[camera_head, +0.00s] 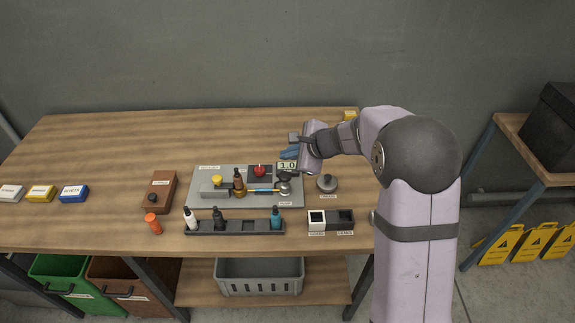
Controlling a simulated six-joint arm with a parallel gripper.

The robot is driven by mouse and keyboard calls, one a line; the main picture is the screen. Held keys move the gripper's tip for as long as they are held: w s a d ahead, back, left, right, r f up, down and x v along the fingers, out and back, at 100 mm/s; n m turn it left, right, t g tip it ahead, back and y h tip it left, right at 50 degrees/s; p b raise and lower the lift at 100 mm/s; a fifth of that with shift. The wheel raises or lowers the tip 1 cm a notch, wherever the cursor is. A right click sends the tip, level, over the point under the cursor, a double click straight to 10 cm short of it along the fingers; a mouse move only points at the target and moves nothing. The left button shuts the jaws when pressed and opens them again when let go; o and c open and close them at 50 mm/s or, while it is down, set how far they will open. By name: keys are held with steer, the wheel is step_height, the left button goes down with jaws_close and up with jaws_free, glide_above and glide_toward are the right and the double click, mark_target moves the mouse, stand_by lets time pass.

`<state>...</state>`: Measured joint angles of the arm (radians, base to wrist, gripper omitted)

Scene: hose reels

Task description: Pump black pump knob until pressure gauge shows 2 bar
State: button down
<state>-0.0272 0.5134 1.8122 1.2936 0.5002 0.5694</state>
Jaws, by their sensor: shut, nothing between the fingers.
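A small display reading 1.0 (286,166) stands at the right rear of a grey panel on the table; I take it as the pressure gauge. Below it, a small dark knob-like part (284,177) sits above a round silver part (284,188), with a label like PUMP in front. I cannot clearly tell which part is the pump knob. My gripper (295,139) is shut and empty. In the picture it is just above the display, pointing left, and does not visibly touch the knob.
The grey panel (204,199) also carries a red knob (260,170), brown bottle (239,182) and yellow part (217,180). A bottle rack (254,227), black-and-white box (344,220) and round grey weight (327,183) stand nearby. The rear left table is clear.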

stand_by(0.7)
step_height(320, 180, up, 4)
steer(key=p, duration=0.5)
steer(key=shift+f, duration=0.2)
steer(key=b, duration=0.7)
glide_above(288, 177)
step_height(288, 177, down, 7)
steer(key=shift+f, duration=0.2)
steer(key=shift+f+b, duration=0.4)
steer(key=shift+f, duration=0.15)
steer(key=shift+f, duration=0.1)
stand_by(1.4)
steer(key=shift+f+b, duration=0.35)
steer(key=shift+b, duration=0.2)
